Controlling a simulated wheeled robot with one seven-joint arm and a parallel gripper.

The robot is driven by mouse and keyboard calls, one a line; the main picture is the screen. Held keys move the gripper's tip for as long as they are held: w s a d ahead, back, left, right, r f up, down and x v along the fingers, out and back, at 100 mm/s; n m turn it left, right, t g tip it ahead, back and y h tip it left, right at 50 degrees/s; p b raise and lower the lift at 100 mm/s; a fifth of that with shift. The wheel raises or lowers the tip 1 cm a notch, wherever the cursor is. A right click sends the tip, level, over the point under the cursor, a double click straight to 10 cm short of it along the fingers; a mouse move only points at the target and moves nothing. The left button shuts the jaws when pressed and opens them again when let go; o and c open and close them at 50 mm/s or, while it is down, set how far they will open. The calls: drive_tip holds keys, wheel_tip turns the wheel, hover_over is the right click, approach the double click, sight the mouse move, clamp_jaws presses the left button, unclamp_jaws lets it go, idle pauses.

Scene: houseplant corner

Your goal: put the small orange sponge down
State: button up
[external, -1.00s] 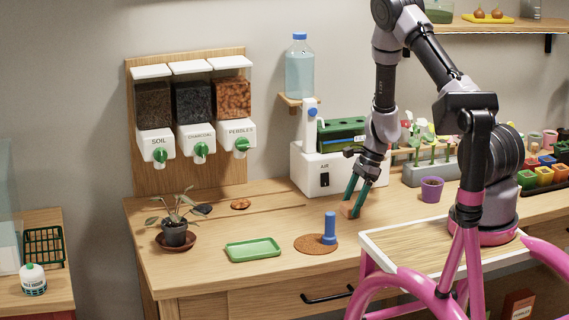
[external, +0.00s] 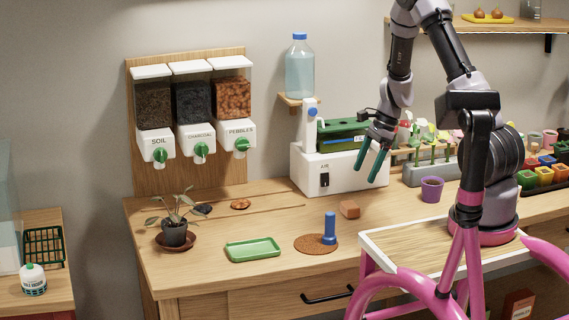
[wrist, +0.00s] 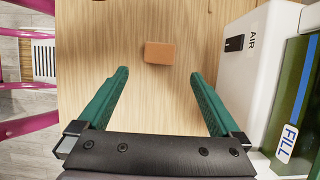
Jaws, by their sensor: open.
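The small orange sponge (external: 349,209) lies on the wooden bench top, in front of the white air machine and to the right of the blue-handled tool. In the wrist view the sponge (wrist: 160,53) lies flat on bare wood, ahead of the fingertips and between their lines. My gripper (external: 372,167) is open and empty, raised above and a little to the right of the sponge. In the wrist view both green fingers (wrist: 158,78) are spread wide apart, with nothing between them.
The white air machine (external: 345,172) stands close behind the sponge. The blue-handled tool (external: 330,228) stands on a round brown mat (external: 304,243). A green tray (external: 253,250) and a potted plant (external: 174,232) are further left. A purple pot (external: 431,189) is to the right.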

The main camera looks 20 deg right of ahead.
drive_tip(key=s+d+r+n+t, duration=0.15)
drive_tip(key=s+r+n, duration=0.25)
drive_tip(key=r, duration=0.7)
drive_tip(key=s+r+n+t, duration=0.2)
drive_tip(key=s+r+n, duration=0.1)
drive_tip(key=r, duration=0.8)
drive_tip(key=s+d+r+n+t+h, duration=0.1)
drive_tip(key=s+d+r+n+t, duration=0.1)
drive_tip(key=s+r, duration=0.3)
drive_tip(key=s+d+r+n+t+h, duration=0.1)
drive_tip(key=s+r+n, duration=0.3)
drive_tip(key=s, duration=0.5)
wheel_tip(320, 180, up, 2)
drive_tip(key=shift+d+n+t, duration=0.35)
drive_tip(key=shift+d+n, duration=0.05)
drive_tip(key=shift+d, duration=0.15)
